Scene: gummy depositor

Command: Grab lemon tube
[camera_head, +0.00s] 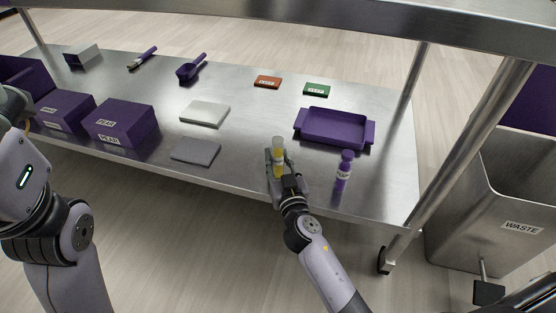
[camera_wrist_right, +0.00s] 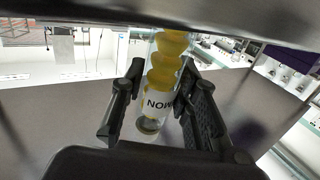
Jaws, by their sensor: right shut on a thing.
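A clear tube with yellow contents (camera_head: 278,158) stands upright near the front edge of the metal table in the head view; I take it for the lemon tube. My right gripper (camera_head: 279,168) is around it and shut on it. In the right wrist view the tube (camera_wrist_right: 160,85) sits between both fingers of the right gripper (camera_wrist_right: 160,110), with part of a label reading "NOW" or similar. Its top end is cut off there. My left arm comes in at the left of the head view; its gripper is mostly out of frame, so its jaws cannot be judged.
A purple bottle (camera_head: 344,172) stands just right of the tube. A purple tray (camera_head: 334,130) lies behind it. Purple PEAR boxes (camera_head: 122,122), a grey pad (camera_head: 196,151) and a white pad (camera_head: 205,113) are to the left. An upper shelf (camera_head: 300,20) hangs overhead. A waste bin (camera_head: 490,210) stands right.

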